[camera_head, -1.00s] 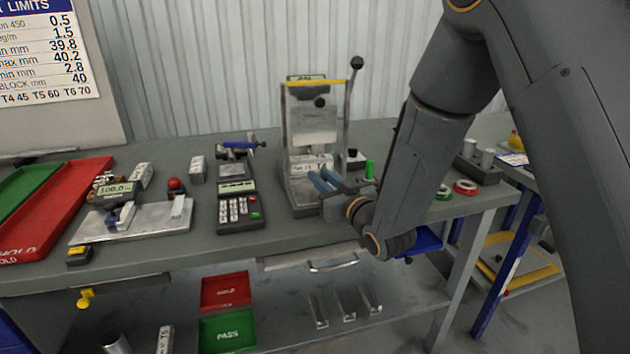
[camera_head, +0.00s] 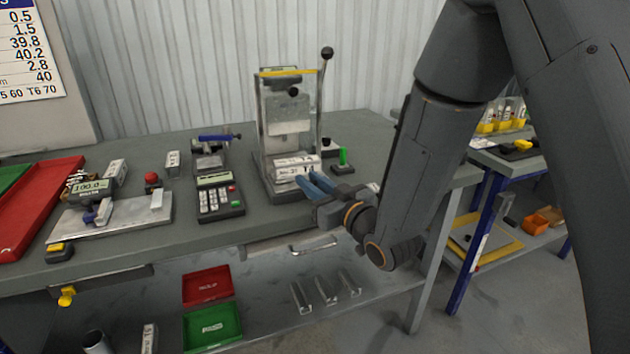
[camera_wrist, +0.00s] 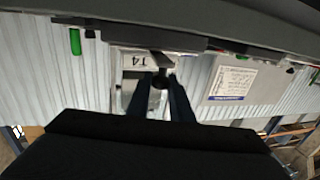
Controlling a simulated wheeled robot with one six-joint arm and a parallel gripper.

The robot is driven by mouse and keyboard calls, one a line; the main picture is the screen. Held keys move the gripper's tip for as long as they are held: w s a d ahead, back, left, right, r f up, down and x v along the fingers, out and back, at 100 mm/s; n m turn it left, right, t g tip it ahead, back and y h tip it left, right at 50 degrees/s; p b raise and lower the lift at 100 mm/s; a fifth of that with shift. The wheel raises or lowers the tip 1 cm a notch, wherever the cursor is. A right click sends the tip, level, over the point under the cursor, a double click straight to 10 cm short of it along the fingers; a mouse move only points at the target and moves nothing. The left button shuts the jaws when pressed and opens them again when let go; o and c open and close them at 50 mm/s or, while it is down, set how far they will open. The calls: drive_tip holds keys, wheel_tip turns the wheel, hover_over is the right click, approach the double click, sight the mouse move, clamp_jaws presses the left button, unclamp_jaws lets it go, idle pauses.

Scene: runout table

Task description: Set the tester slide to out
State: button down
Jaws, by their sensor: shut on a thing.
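The tester (camera_head: 260,115) stands on the bench, a clear-fronted frame with a yellow bar on top and a lever ending in a black ball at its right. A white block marked T4 (camera_head: 297,166) sits low at its front, on the slide, near the front of the base (camera_head: 275,190). The block also shows in the wrist view (camera_wrist: 133,62). My gripper (camera_head: 308,181) reaches in from the right, blue fingers just in front of the block. In the wrist view its fingers close on the slide's dark round knob (camera_wrist: 160,81). The slide's body is mostly hidden.
A keypad (camera_head: 219,197), a gauge on a plate (camera_head: 125,215) and a red tray (camera_head: 40,210) stand to the left. A green peg on a small base (camera_head: 343,158) is close right of the tester. Red and green trays lie below the bench.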

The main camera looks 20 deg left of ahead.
drive_tip(key=c, duration=1.6)
unclamp_jaws()
drive_tip(key=shift+s+d, duration=0.15)
drive_tip(key=shift+o, duration=0.2)
drive_tip(key=b+v, duration=0.1)
drive_tip(key=v, duration=0.7)
